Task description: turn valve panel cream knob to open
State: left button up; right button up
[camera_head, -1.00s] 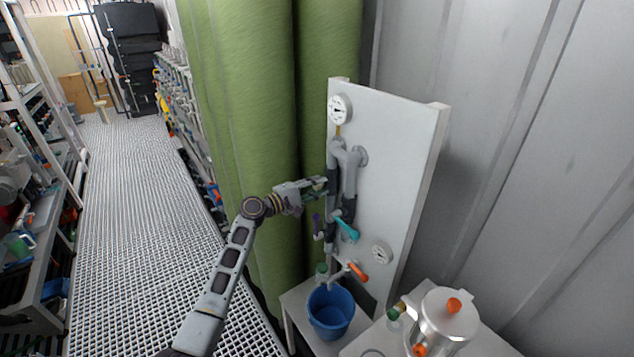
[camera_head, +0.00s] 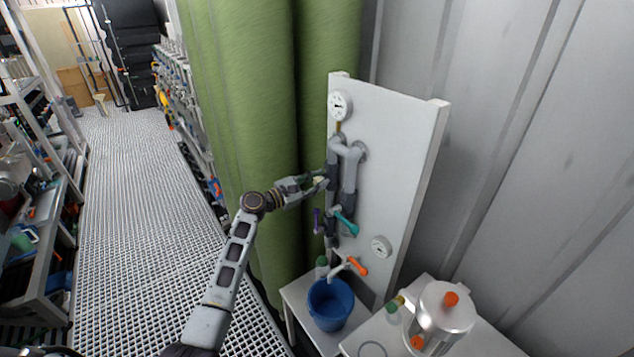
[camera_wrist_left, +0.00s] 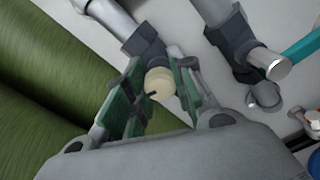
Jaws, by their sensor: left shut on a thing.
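The valve panel (camera_head: 395,150) is a white upright board with grey pipes. The cream knob (camera_wrist_left: 160,84) is round, with a dark mark on its face, and sits on a dark valve body on the pipe. In the head view the cream knob (camera_head: 319,181) shows small at the panel's left side. My left gripper (camera_head: 316,182) reaches it from the left. In the wrist view the green-padded fingers of my left gripper (camera_wrist_left: 160,88) are shut on the knob, one on each side. My right gripper is not in view.
Below the knob are a purple handle (camera_head: 317,219), a teal handle (camera_head: 346,221) and an orange handle (camera_head: 357,266). A blue bucket (camera_head: 330,306) stands under a spout. A metal vessel (camera_head: 445,318) stands at lower right. Green rolls (camera_head: 245,110) stand close behind my arm.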

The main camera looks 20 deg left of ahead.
pick_arm(q)
jog(key=shift+f+n, duration=0.1)
jog(key=shift+n, duration=1.5)
grip_shut()
jog(key=o, duration=1.1)
grip_release()
jog(key=shift+c, duration=0.2)
jog(key=v, duration=1.2)
